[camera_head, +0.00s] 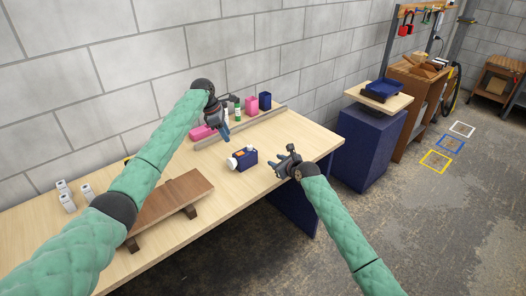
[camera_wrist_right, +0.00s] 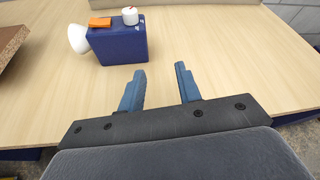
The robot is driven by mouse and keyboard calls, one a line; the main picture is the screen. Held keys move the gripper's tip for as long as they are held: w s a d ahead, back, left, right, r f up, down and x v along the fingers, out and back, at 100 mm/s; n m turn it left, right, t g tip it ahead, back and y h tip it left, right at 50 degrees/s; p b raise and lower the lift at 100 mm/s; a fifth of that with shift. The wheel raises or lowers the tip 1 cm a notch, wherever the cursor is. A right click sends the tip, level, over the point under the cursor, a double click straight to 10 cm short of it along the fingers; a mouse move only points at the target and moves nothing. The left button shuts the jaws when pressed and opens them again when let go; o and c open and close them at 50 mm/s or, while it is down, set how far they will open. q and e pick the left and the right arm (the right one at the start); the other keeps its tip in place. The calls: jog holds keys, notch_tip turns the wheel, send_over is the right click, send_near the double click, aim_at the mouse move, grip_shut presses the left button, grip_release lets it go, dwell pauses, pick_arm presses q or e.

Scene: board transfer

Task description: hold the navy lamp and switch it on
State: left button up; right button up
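The navy lamp (camera_head: 243,157) is a dark blue box lying on the wooden table (camera_head: 240,205). In the right wrist view the lamp (camera_wrist_right: 117,43) shows a white lens at its left side, and an orange piece (camera_wrist_right: 100,22) and a white round knob (camera_wrist_right: 130,16) on top. My right gripper (camera_wrist_right: 159,85) is open and empty, its blue fingers apart a short way from the lamp. In the head view the right gripper (camera_head: 287,163) is right of the lamp. My left gripper (camera_head: 224,130) hangs above the table, left of and behind the lamp; its finger gap is unclear.
A pink object (camera_head: 202,132), a green-and-white bottle (camera_head: 237,112), a pink box (camera_head: 251,106) and a navy box (camera_head: 265,102) stand at the back by the wall. A brown board (camera_head: 172,205) and white cylinders (camera_head: 67,202) are at left. The table between lamp and front edge is clear.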

jog(key=m+y, duration=0.1)
jog(key=y, duration=0.1)
send_near(251, 147)
jog(key=w+a, duration=0.1)
jog(key=w, duration=0.1)
jog(key=shift+g, duration=0.3)
jog(key=shift+x, duration=3.75)
jog(key=shift+f, duration=0.2)
